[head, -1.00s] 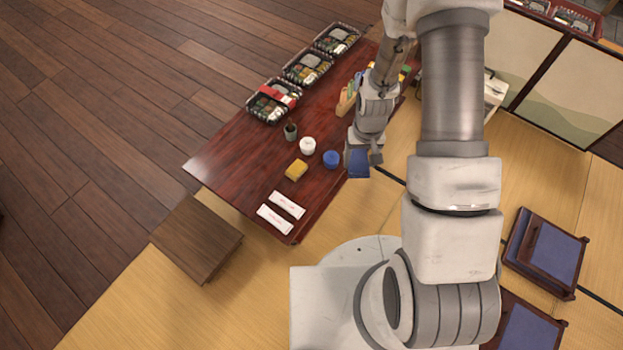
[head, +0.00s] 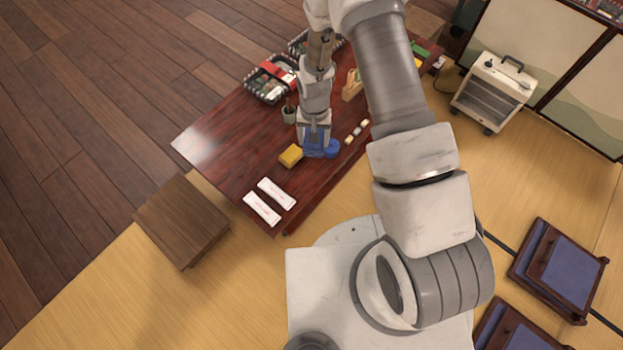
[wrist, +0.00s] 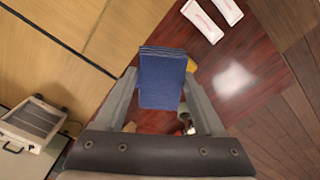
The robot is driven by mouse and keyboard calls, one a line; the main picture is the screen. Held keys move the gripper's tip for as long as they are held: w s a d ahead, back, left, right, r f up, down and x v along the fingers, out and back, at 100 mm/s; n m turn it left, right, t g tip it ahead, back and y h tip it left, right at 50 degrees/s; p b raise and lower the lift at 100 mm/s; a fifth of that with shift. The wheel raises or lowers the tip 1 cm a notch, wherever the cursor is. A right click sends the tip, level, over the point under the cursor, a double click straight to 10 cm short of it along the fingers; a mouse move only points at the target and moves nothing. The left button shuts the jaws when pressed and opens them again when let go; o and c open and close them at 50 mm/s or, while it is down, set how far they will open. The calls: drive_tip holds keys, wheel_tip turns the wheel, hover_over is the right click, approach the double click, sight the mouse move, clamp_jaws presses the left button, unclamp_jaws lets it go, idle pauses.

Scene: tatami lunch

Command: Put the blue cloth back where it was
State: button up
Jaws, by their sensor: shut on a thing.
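My gripper (head: 314,134) is shut on the blue cloth (wrist: 161,78), a folded stack pinched between its two fingers in the wrist view. I cannot tell whether the cloth touches the table. In the wrist view the cloth hides most of the yellow block.
Two white packets (head: 276,193) lie near the table's front corner. A dark green cup (head: 289,114) and black food trays (head: 271,79) stand farther back. A wooden stool (head: 182,220) is at the left. A white heater (head: 492,90) stands on the right mats.

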drive_tip(key=a+f+m+b, duration=0.2)
drive_tip(key=a+f+b, duration=0.6)
drive_tip(key=a+f, duration=0.55)
drive_tip(key=w+d+f+b, duration=0.1)
drive_tip(key=d+f, duration=0.1)
drive_tip(key=d, duration=0.2)
drive_tip(key=w+d+f+b, duration=0.1)
drive_tip(key=d+f, duration=0.2)
drive_tip(key=d, duration=0.1)
drive_tip(key=w+d+f+b, duration=0.1)
drive_tip(key=d+f, duration=0.2)
drive_tip(key=d, duration=0.2)
drive_tip(key=shift+w+f, duration=0.25)
drive_tip(key=shift+w, duration=0.1)
drive_tip(key=shift+f+b, duration=1.05)
drive_tip(key=shift+f, duration=0.85)
